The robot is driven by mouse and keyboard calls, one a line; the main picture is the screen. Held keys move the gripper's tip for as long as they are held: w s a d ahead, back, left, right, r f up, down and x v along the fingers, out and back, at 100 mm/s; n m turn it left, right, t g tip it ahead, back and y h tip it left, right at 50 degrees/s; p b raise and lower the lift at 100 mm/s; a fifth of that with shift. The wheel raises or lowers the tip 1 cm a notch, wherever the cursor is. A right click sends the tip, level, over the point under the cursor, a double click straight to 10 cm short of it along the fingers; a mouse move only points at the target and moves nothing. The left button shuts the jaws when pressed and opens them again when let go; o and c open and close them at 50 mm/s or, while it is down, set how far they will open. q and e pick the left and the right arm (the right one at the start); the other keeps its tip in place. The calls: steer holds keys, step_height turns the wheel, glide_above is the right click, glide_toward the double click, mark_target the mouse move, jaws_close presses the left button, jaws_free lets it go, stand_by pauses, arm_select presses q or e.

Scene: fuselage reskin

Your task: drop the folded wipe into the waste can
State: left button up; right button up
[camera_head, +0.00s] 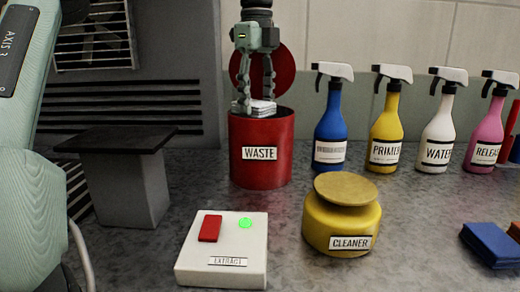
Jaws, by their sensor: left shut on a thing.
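The red waste can (261,172), labelled WASTE, stands on the counter left of centre with its round lid raised behind it. My left gripper (256,105) points down over the can's mouth. Its fingers are shut on the white folded wipe (262,107), which sits at about the height of the rim. The picture does not clearly show whether the wipe touches the rim. The can's inside is hidden. My right gripper is not in view.
A white EXTRACT box (222,262) with a red switch and green light is in front. A yellow CLEANER pot (342,220) stands right of it. Several spray bottles (385,130) line the back. A grey black-topped stand (127,185) is left. A blue block (491,244) lies right.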

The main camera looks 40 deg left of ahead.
arm_select(q)
steer(key=o, duration=1.1)
step_height(320, 180, up, 12)
step_height(320, 180, down, 12)
steer(key=shift+r, duration=2.25)
